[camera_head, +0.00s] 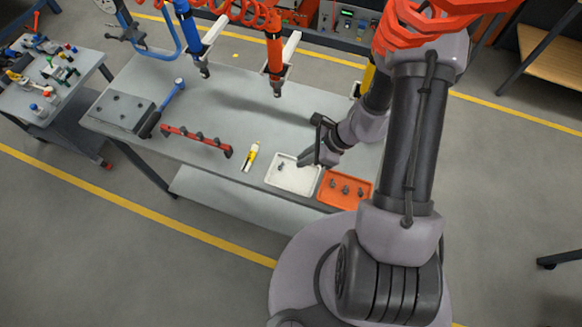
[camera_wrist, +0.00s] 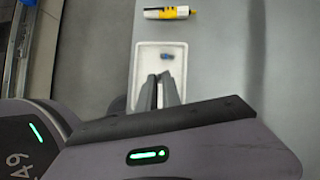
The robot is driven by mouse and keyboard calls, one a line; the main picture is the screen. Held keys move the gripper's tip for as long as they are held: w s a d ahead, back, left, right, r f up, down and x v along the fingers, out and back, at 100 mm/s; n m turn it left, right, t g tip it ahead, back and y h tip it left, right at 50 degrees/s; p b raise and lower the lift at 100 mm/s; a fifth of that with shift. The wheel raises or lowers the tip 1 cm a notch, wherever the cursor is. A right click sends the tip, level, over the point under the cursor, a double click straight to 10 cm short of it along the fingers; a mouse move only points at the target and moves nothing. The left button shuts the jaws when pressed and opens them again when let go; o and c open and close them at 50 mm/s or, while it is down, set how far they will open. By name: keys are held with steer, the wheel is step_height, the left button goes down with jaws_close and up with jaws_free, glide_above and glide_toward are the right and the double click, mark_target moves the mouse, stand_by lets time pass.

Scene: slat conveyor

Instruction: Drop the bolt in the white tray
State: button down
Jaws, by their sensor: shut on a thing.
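The white tray (camera_head: 296,184) lies on the grey bench near its front edge, and it also shows in the wrist view (camera_wrist: 145,54). A small dark bolt (camera_head: 281,165) lies inside it toward the far left; in the wrist view a small bluish-dark piece (camera_wrist: 166,56) lies at the tray's far part. My gripper (camera_head: 303,161) is over the tray's right side, its fingers (camera_wrist: 161,77) pointing into the tray area in the wrist view. It is shut on a bolt, which is mostly hidden between the fingers.
An orange tray (camera_head: 328,196) with several bolts stands just right of the white tray. A yellow and white tube (camera_head: 251,156) lies to its left. A red rack (camera_head: 196,140) is farther left. Blue (camera_head: 188,30) and orange (camera_head: 275,60) tools hang above the bench.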

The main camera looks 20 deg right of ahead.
steer(key=b, duration=0.3)
glide_above(303, 174)
step_height(303, 174, down, 5)
steer(key=shift+r, duration=0.1)
steer(key=shift+r+p, duration=0.1)
steer(key=shift+p, duration=0.25)
steer(key=c, duration=1.5)
jaws_free()
steer(key=shift+o, duration=0.2)
steer(key=p+v, duration=0.5)
steer(key=v, duration=1.2)
steer(key=shift+r, duration=0.25)
steer(key=shift+d, duration=0.1)
